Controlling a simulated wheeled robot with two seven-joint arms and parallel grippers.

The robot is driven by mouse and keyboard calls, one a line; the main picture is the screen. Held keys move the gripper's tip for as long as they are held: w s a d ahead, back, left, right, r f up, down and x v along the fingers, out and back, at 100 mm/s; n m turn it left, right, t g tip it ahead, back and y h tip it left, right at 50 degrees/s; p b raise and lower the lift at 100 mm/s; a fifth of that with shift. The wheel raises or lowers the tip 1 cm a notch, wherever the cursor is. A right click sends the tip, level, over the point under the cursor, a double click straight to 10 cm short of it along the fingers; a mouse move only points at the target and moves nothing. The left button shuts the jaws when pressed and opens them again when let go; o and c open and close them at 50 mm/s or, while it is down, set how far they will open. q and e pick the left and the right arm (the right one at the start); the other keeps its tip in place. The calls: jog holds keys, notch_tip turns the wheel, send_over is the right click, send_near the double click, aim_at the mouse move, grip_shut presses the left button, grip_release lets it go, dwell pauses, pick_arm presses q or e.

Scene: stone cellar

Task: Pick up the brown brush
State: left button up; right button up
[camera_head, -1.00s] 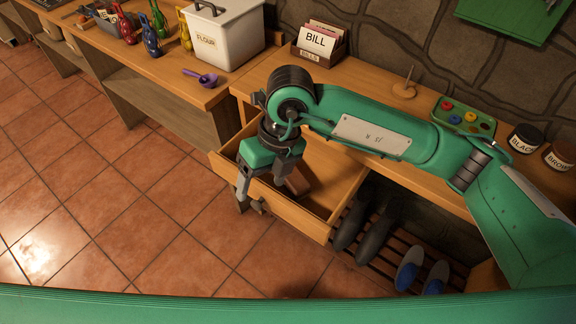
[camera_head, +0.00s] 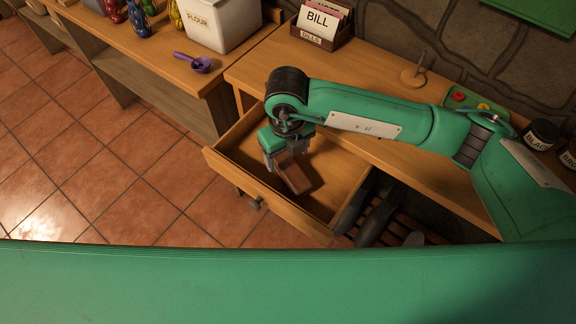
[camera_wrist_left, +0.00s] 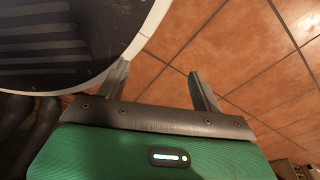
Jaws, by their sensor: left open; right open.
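A brown brush (camera_head: 296,173), a small block shape, lies in the open wooden drawer (camera_head: 275,202) in the head view. My right gripper (camera_head: 276,158) is open and points down into the drawer at the brush's upper left. Its fingers are partly hidden by its own body, and I cannot tell whether they touch the brush. My left gripper (camera_wrist_left: 160,82) shows in the left wrist view, open and empty over the tiled floor.
The bench above the drawer holds a bills box (camera_head: 322,25), a wooden spindle (camera_head: 414,74), a paint palette (camera_head: 476,102) and a dark jar (camera_head: 540,134). Dark boots (camera_head: 378,222) are below.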

aim_at(288, 165)
jog(key=shift+d+f+p, duration=0.1)
jog(key=shift+f+p, duration=0.4)
jog(key=shift+f, duration=2.1)
jog(key=c, duration=1)
pick_arm(q)
jog(key=s+f, duration=0.1)
jog(key=s+a, duration=0.1)
jog(key=shift+s+f, duration=0.4)
pick_arm(e)
jog(key=shift+c, duration=0.6)
jog(key=shift+r, duration=0.2)
